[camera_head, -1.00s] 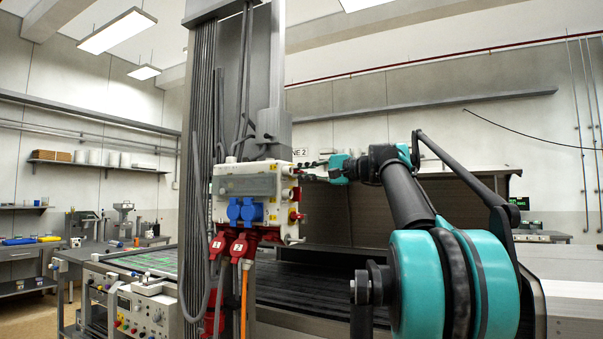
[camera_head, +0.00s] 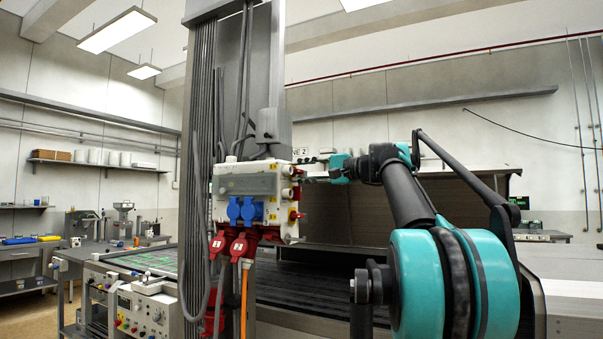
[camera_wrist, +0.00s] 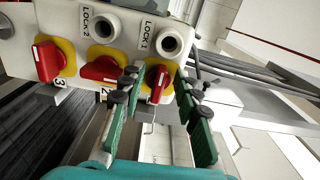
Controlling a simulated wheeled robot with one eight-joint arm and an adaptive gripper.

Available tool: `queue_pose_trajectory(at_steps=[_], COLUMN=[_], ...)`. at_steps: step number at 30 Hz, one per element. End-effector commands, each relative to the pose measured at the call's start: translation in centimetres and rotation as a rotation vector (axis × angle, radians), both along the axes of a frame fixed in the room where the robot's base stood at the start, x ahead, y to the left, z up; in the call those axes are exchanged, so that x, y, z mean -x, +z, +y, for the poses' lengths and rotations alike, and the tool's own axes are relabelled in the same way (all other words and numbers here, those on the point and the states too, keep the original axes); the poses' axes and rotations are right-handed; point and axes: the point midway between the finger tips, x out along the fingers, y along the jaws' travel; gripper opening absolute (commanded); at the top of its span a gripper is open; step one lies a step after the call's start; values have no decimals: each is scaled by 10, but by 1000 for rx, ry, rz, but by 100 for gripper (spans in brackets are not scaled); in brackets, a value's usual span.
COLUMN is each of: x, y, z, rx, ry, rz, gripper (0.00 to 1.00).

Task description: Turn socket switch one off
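The white socket box (camera_head: 245,184) is mounted on the column in the head view; its switch side faces my gripper (camera_head: 312,169). In the wrist view the red knob of socket switch one (camera_wrist: 157,82), on a yellow plate below the LOCK 1 cylinder (camera_wrist: 170,42), stands roughly upright with a slight tilt. Contact cannot be told. Its number is hidden. Switch two (camera_wrist: 101,69) lies nearly sideways, close to the left finger. Switch three (camera_wrist: 46,62) stands roughly upright.
The LOCK 2 cylinder (camera_wrist: 104,28) is left of LOCK 1. Grey cables (camera_wrist: 245,72) run at the right in the wrist view. Blue sockets (camera_head: 245,210) and red plugs (camera_head: 230,244) are on the box front. A dark conveyor bed (camera_head: 310,285) lies below.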

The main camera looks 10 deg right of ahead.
Motion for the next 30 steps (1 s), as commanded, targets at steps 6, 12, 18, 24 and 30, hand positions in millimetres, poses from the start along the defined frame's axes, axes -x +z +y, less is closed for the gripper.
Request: queue_pose_trajectory(at_steps=[6,12,18,24,30], x=[12,35,56,68,71], y=[0,0,0,0,0], z=[-19,-51,-79,-94,-97], rx=[0,0,0,0,0], ry=[-4,-5,-4,-2,0], rz=[0,0,0,0,0], gripper=[32,32,32,32,32])
